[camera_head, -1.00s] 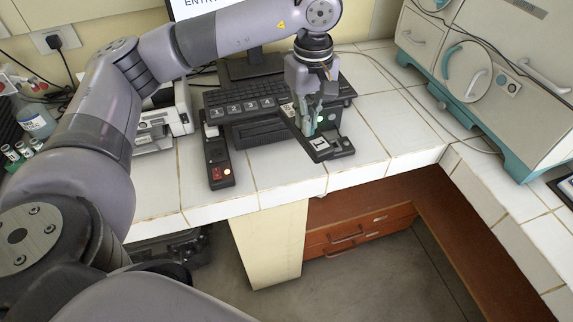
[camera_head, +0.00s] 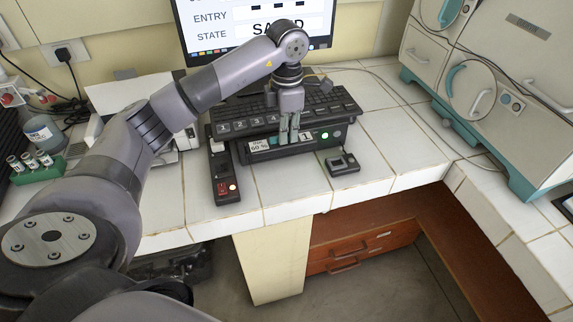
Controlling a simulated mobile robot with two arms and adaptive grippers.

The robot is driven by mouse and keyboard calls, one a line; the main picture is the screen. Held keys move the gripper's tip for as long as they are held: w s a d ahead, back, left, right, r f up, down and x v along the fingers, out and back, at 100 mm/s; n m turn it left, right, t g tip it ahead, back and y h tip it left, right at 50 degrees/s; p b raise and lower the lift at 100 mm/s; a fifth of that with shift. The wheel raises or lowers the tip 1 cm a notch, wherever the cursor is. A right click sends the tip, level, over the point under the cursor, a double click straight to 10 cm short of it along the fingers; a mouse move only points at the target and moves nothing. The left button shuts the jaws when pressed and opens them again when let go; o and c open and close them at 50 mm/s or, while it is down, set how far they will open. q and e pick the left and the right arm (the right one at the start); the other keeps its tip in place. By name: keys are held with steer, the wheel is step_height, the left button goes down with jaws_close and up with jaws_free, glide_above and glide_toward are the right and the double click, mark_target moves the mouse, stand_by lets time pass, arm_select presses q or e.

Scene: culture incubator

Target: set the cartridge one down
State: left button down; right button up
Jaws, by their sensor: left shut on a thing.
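Cartridge one (camera_head: 262,146) is a dark, long block with a white "60 %" label at its left and a "1" label at its right. It lies level at the front of the black housing (camera_head: 222,137) under the keyboard. I cannot tell how far it sits inside. My left gripper (camera_head: 289,141) points down and is shut on the cartridge's middle, hiding part of its front. A green light (camera_head: 325,135) glows at its right end. My right gripper is out of view.
A small black pad (camera_head: 343,163) stands to the right, nothing on it. A black box with a lit button (camera_head: 232,187) lies to the left. A green vial rack (camera_head: 40,173) is far left. White tiles in front are clear. The incubator (camera_head: 470,75) stands right.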

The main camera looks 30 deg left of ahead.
arm_select(q)
step_height(320, 180, down, 8)
steer(key=shift+f+p, duration=0.1)
steer(key=shift+p, duration=0.6)
step_height(320, 180, down, 4)
steer(key=shift+r+p, duration=0.15)
steer(key=shift+p, duration=0.25)
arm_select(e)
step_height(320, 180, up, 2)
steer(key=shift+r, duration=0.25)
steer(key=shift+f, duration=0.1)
arm_select(q)
steer(key=c, duration=2.2)
jaws_free()
steer(key=shift+s+f, duration=0.1)
steer(key=shift+f, duration=0.1)
steer(key=o, duration=0.5)
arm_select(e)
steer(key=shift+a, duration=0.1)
arm_select(q)
steer(key=shift+r, duration=0.1)
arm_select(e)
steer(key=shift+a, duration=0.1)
